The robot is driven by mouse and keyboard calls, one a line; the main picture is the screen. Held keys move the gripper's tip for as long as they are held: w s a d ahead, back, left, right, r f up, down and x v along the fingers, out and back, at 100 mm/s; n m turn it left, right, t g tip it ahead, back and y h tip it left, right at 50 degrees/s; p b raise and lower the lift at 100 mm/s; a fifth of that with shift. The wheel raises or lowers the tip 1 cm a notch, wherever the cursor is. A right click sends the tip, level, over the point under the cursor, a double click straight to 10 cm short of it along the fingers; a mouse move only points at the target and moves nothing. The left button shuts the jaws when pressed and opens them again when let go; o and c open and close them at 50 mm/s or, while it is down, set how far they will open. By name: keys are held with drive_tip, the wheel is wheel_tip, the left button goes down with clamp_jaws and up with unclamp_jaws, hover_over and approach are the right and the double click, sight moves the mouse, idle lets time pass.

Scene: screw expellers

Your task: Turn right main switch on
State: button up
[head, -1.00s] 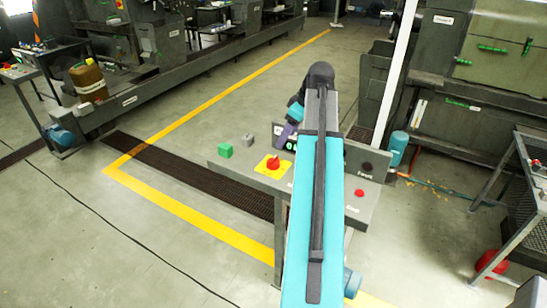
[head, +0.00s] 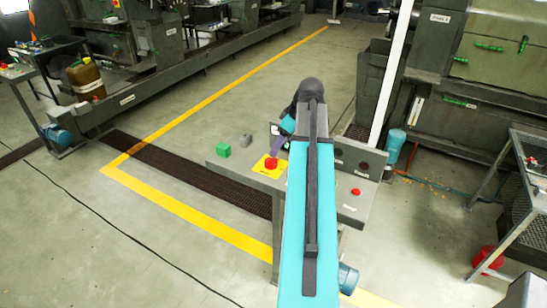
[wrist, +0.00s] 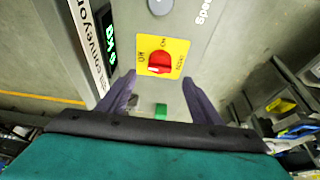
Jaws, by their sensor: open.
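A red rotary knob on a yellow plate (head: 270,164) sits on the grey control panel in the head view. In the wrist view the red knob (wrist: 159,62) shows clearly on its yellow plate with ON lettering. My gripper (head: 277,147) is just above and beside this switch in the head view. In the wrist view my gripper (wrist: 159,78) is open, with its two purple fingers apart on either side below the knob. Nothing is between the fingertips. Whether a finger touches the plate is not clear. My arm hides part of the panel.
A green block (head: 223,151) and a small grey knob (head: 245,141) are left of the switch on the panel. A red button (head: 356,191) is at the panel's right end. A lit display (wrist: 110,40) stands beside the switch. Open floor lies left of the panel.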

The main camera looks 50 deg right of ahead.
sight(272, 159)
drive_tip(key=shift+p+x, duration=1.35)
drive_tip(key=shift+x, duration=3.05)
drive_tip(key=shift+c, duration=0.4)
drive_tip(key=c, duration=1)
drive_tip(key=shift+o, duration=0.2)
